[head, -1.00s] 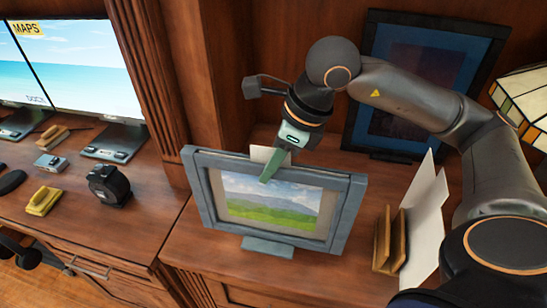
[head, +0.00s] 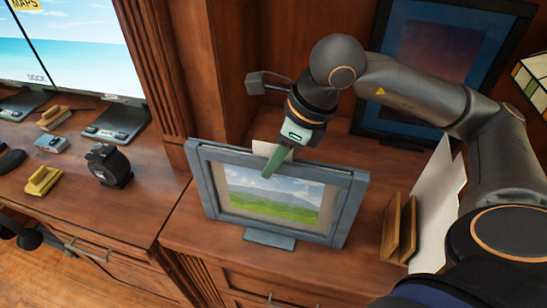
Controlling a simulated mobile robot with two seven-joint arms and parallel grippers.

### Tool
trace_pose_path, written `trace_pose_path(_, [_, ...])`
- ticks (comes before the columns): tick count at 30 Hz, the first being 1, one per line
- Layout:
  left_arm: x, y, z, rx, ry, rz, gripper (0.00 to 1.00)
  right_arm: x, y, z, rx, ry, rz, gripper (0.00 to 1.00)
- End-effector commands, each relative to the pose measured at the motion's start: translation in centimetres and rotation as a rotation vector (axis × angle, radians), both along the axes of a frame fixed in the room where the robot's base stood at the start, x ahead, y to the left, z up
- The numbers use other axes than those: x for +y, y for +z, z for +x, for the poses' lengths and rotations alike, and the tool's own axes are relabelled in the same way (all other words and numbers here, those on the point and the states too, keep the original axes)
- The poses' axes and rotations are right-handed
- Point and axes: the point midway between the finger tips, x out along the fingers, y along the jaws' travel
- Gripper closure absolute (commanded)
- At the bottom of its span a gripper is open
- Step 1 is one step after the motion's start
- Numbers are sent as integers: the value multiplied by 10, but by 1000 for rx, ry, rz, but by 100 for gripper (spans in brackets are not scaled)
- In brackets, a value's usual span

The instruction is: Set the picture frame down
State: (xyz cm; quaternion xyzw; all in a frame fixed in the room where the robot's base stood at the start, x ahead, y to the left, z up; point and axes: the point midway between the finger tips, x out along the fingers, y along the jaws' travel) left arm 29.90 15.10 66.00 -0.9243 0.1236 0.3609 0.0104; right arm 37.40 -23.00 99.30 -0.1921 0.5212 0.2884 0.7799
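The picture frame (head: 347,208) is grey-blue with a landscape picture of green grass, hills and sky. It stands upright, leaning slightly, on its foot at the front of the wooden bookcase counter (head: 190,225). My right gripper (head: 272,162) reaches down from above to the frame's top edge. One green finger lies in front of the picture; the other finger is hidden behind the frame. The gripper appears shut on the frame's top edge. The frame's base seems to touch the counter, though a small gap cannot be ruled out. My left gripper is not in view.
A dark-framed blue picture (head: 435,65) stands at the back right. A wooden holder with white paper (head: 434,205) is right of the frame. A stained-glass lamp (head: 535,80) is at the right edge. A black tape dispenser (head: 108,165) and monitors stand left, beyond a wooden pillar.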

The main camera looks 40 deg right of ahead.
Motion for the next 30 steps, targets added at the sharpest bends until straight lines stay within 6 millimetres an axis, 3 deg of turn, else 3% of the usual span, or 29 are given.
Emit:
trace_pose_path(1, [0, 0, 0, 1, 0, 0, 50, 0, 0, 0, 0, 0, 0, 68])
trace_pose_path(6, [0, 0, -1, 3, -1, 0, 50, 0, 0, 0, 0, 0, 0, 49])
trace_pose_path(17, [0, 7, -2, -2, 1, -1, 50, 0, 7, 0, 0, -1, 0, 49])
trace_pose_path(30, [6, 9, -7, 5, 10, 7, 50, -23, 88, -25, -6, -4, 0, 49])
